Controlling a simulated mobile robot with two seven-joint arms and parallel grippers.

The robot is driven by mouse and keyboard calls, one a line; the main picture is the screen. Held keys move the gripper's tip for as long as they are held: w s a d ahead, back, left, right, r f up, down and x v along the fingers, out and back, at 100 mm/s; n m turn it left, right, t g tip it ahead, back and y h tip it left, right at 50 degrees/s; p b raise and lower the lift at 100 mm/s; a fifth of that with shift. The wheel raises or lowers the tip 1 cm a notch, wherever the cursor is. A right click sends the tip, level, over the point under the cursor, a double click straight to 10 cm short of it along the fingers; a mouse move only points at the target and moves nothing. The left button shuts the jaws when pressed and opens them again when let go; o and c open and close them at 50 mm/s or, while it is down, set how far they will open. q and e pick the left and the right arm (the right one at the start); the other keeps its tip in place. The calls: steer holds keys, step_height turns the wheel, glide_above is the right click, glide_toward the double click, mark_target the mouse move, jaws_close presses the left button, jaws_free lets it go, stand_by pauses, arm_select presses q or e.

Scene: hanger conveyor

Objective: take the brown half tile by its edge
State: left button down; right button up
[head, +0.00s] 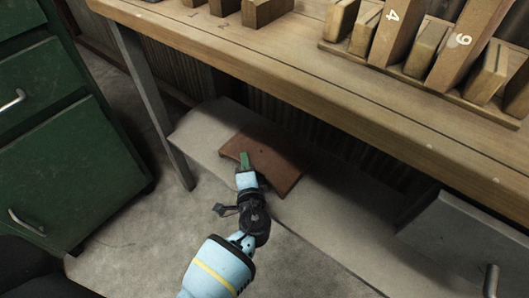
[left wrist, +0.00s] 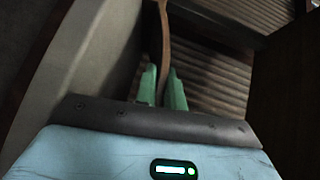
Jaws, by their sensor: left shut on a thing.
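The brown half tile (head: 275,162) shows in the head view at the lower shelf (head: 205,137) under the workbench. My left gripper (head: 244,158) is at the tile's near left edge. In the left wrist view the green fingers of my left gripper (left wrist: 163,88) stand either side of the brown tile (left wrist: 165,40), which shows edge-on as a thin strip. The gripper is shut on that edge. The part of the tile between the fingers is partly hidden. My right gripper is in neither view.
The wooden workbench (head: 300,75) overhangs the shelf, with numbered wooden blocks (head: 395,25) in a rack on top. A grey bench leg (head: 150,100) stands left of the shelf. A green drawer cabinet (head: 65,165) is at the left and a grey drawer unit (head: 465,240) at the right.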

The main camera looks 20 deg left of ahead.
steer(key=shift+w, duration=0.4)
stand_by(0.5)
arm_select(q)
steer(key=shift+w+r, duration=0.1)
steer(key=shift+r, duration=0.05)
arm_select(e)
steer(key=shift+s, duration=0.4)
arm_select(q)
steer(key=shift+r, duration=0.1)
